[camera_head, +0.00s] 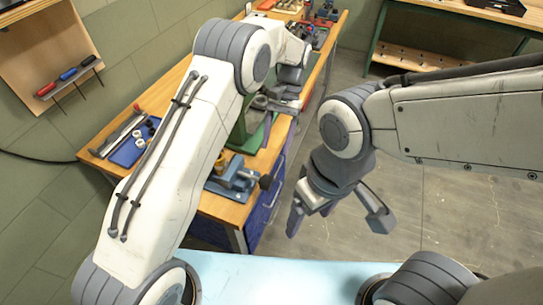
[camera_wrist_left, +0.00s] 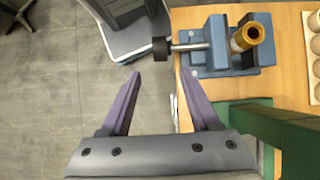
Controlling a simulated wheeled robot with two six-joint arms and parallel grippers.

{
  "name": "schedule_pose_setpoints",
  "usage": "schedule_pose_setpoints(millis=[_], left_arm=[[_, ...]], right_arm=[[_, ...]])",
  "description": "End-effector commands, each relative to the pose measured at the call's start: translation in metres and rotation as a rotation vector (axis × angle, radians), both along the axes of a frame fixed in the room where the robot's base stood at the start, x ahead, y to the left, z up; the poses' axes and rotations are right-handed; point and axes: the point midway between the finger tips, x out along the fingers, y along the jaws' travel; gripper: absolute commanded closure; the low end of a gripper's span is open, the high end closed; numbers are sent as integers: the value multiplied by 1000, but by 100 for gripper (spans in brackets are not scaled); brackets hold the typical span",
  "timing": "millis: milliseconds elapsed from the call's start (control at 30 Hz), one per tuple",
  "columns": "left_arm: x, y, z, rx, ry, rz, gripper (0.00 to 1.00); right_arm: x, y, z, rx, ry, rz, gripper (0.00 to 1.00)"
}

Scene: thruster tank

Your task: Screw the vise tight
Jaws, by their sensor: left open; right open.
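The blue vise (camera_head: 232,178) sits near the front edge of the wooden workbench in the head view. In the left wrist view, the vise (camera_wrist_left: 218,52) holds a brass cylinder (camera_wrist_left: 246,37) at its jaws. Its steel screw ends in a black knob (camera_wrist_left: 160,48), which sticks out past the bench edge. My left gripper (camera_wrist_left: 158,72) is open and empty, with its fingertips just short of the knob and apart from it. In the head view, my left gripper (camera_head: 270,103) is over the bench, beyond the vise. My right gripper (camera_head: 338,215) is open and empty over the floor, right of the bench.
A green stand (camera_wrist_left: 265,122) rises close to the left gripper's right side in the wrist view. A blue tray (camera_head: 130,150) with small parts lies on the bench's left end. A pale tray with round holes (camera_wrist_left: 314,60) is at the right.

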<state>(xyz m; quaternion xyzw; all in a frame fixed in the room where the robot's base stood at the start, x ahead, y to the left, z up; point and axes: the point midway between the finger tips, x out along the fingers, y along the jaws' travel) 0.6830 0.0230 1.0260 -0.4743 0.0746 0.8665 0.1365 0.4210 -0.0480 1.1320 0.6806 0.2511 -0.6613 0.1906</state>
Motion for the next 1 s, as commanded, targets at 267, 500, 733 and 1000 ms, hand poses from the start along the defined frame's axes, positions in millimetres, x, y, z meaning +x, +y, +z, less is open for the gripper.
schedule_pose_setpoints(millis=[267, 500, 733, 1000], left_arm=[[-28, 8, 10, -82, -276, -1, 38], [-58, 19, 16, -153, -481, -2, 38], [-69, 23, 13, -176, -540, -2, 38], [-69, 23, -27, -173, -535, -2, 38]], right_arm=[[0, 0, 19, 0, 0, -1, 20], [0, 0, 29, 0, 0, -2, 20], [0, 0, 31, 0, 0, -2, 20], [0, 0, 40, 0, 0, -2, 20]])
